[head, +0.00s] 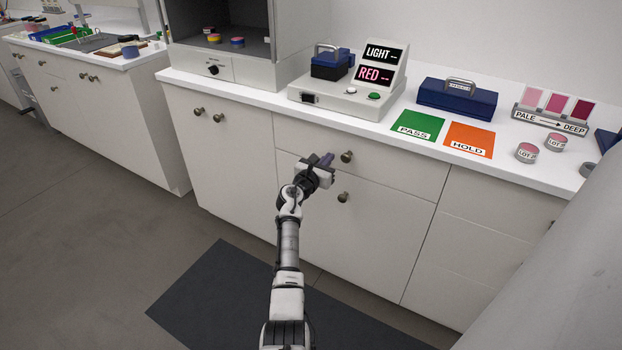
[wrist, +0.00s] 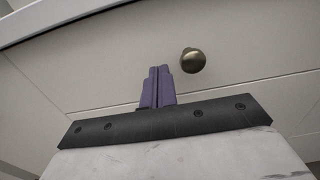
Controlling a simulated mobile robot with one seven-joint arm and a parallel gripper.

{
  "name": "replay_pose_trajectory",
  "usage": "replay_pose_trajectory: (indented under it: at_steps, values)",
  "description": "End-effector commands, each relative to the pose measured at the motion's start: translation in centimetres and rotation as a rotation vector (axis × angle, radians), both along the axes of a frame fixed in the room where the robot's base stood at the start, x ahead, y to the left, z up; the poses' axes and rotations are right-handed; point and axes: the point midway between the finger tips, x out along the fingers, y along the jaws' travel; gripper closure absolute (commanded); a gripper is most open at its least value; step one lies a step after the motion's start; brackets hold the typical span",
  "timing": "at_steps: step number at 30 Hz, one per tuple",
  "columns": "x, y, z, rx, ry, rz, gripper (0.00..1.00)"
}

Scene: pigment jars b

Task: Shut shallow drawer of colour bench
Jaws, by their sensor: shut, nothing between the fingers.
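The colour bench's shallow drawer (head: 390,180) is the wide upper front below the white worktop, with one round dark brass knob (head: 346,157). Its front looks flush with the fronts around it; I see no clear gap. My gripper (head: 327,157) is at the drawer front, just left of the knob. Its purple fingers are shut together with nothing between them. In the wrist view the fingers (wrist: 159,73) point at the pale drawer front (wrist: 110,60), with the knob (wrist: 192,60) to their right. I cannot tell whether the fingertips touch the front.
A cupboard door with its own knob (head: 343,197) lies below the drawer. The worktop holds a display device (head: 345,98), a green PASS mat (head: 418,125), an orange HOLD mat (head: 469,140) and a blue case (head: 457,98). A dark floor mat (head: 215,295) lies before the bench.

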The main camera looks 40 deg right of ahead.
Motion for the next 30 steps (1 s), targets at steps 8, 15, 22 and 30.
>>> replay_pose_trajectory:
  at_steps: [8,15,22,30]
  values:
    - [-2.0,5.0,-0.2,0.001,0.001,0.003,1.00]
    - [-3.4,8.1,-0.3,0.001,0.002,0.001,1.00]
    - [-3.7,9.1,-0.3,0.001,0.002,0.001,1.00]
    - [-2.0,11.0,0.9,0.013,-0.062,0.054,1.00]
